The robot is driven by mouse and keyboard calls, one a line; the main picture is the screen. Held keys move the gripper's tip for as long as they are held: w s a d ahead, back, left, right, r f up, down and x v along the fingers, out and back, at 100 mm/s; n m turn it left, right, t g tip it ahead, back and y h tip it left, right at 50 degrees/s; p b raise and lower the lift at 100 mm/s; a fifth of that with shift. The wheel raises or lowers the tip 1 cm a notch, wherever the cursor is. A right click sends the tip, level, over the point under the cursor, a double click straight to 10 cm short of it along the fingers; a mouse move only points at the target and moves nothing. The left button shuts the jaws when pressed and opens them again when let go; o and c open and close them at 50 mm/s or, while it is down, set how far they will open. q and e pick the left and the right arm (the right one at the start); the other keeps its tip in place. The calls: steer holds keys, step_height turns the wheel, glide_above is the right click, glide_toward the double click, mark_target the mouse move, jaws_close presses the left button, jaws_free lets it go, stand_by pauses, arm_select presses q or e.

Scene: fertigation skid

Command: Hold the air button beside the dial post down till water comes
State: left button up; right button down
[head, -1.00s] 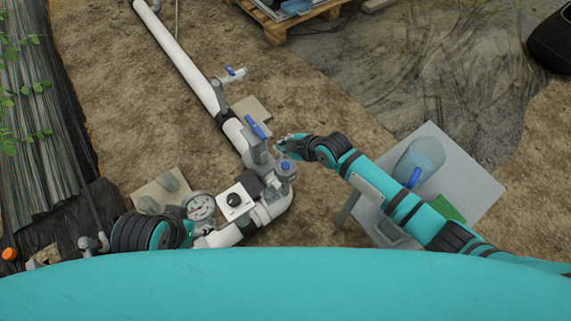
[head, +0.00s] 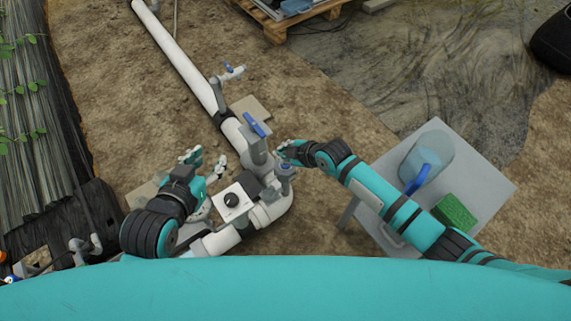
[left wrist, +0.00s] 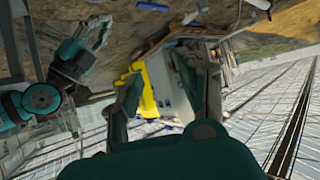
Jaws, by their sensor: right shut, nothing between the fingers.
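A round grey fitting with a blue top (head: 286,168) stands on the pipe bend in the head view. It may be the air button, but I cannot tell for sure. My right gripper (head: 282,150) is shut and empty, close above this fitting; I cannot tell whether it touches. The dial is hidden behind my left arm. No water is seen coming out.
A valve with a blue lever (head: 255,126) stands beside the fitting, and the white pipe (head: 178,55) runs to the upper left. Bare soil lies around.

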mark_target(284, 166)
steer(key=shift+f+b, duration=0.7)
steer(key=shift+f, duration=0.2)
steer(key=shift+f+b, duration=0.65)
steer(key=shift+f, duration=0.2)
arm_select(q)
steer(key=w+d+r+t+h, duration=0.1)
steer(key=r+t, duration=0.3)
steer(key=r, duration=0.2)
steer(key=w+d+r+t+h, duration=0.1)
steer(key=w+r+t, duration=0.1)
steer(key=r+t, duration=0.2)
steer(key=shift+w+d+r+t+h, duration=0.15)
steer(key=shift+d+r+t+h, duration=0.2)
steer(key=shift+r, duration=1.2)
arm_select(e)
steer(key=shift+f, duration=0.2)
steer(key=shift+f, duration=0.1)
steer(key=shift+b, duration=0.3)
steer(key=shift+f, duration=0.3)
arm_select(q)
steer(key=shift+s+d+r+m+t+h, duration=0.15)
steer(key=shift+r+t+h, duration=0.15)
steer(key=shift+r, duration=0.3)
steer(key=shift+s+d+r+m+t+h, duration=0.15)
steer(key=shift+r+t, duration=0.1)
steer(key=shift+r, duration=0.35)
steer(key=shift+s+a, duration=0.15)
steer(key=shift+a, duration=0.05)
arm_select(e)
steer(key=shift+f, duration=0.15)
